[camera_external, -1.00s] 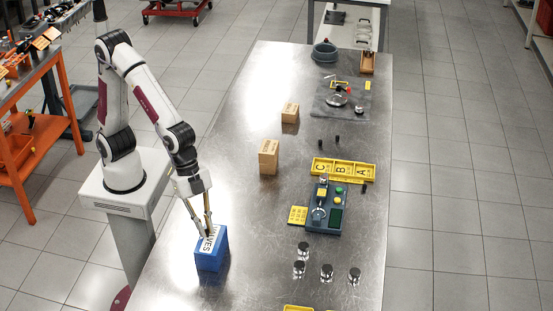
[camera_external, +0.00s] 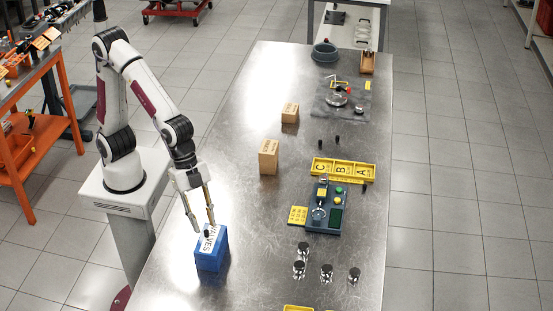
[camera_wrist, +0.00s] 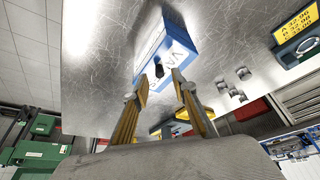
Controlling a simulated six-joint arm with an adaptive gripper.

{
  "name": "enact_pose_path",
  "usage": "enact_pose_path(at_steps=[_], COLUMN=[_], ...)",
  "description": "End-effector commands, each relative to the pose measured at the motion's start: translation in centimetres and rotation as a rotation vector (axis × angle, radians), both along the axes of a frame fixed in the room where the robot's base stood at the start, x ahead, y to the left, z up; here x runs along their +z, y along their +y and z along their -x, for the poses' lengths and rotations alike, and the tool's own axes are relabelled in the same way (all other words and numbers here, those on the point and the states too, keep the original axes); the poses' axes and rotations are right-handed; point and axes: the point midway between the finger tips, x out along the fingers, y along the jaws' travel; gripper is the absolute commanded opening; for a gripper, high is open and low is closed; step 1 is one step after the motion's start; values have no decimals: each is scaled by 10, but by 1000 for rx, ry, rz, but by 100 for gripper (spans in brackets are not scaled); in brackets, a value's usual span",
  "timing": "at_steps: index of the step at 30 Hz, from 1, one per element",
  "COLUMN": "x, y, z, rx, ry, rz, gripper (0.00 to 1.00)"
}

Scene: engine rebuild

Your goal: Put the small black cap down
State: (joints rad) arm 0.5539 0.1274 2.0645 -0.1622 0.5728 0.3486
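The small black cap (camera_external: 206,233) sits on the top of the blue box with the white VALVES label (camera_external: 212,259). In the wrist view the cap (camera_wrist: 159,70) shows dark against the white label, near the edge of the box (camera_wrist: 176,48). My gripper (camera_external: 203,230) is just above the box with its two fingers spread apart. In the wrist view my gripper (camera_wrist: 160,82) is open, with a gap between the fingertips and the cap; no contact shows.
Two cardboard boxes (camera_external: 269,157) (camera_external: 290,113) stand further back on the metal table (camera_external: 240,120). A yellow A/B/C tray (camera_external: 343,169), a dark device (camera_external: 326,208) and several metal cylinders (camera_external: 326,272) are to the right. Two small black pieces (camera_external: 337,140) stand beyond the tray.

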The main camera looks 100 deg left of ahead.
Motion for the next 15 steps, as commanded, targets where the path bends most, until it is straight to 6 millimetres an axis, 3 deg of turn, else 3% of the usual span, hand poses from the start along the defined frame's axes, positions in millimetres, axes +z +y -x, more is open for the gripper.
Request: enact_pose_path(at_steps=[15], x=[64], y=[18], z=[18], rx=[1], ry=[-4], rz=[2], gripper=[27])
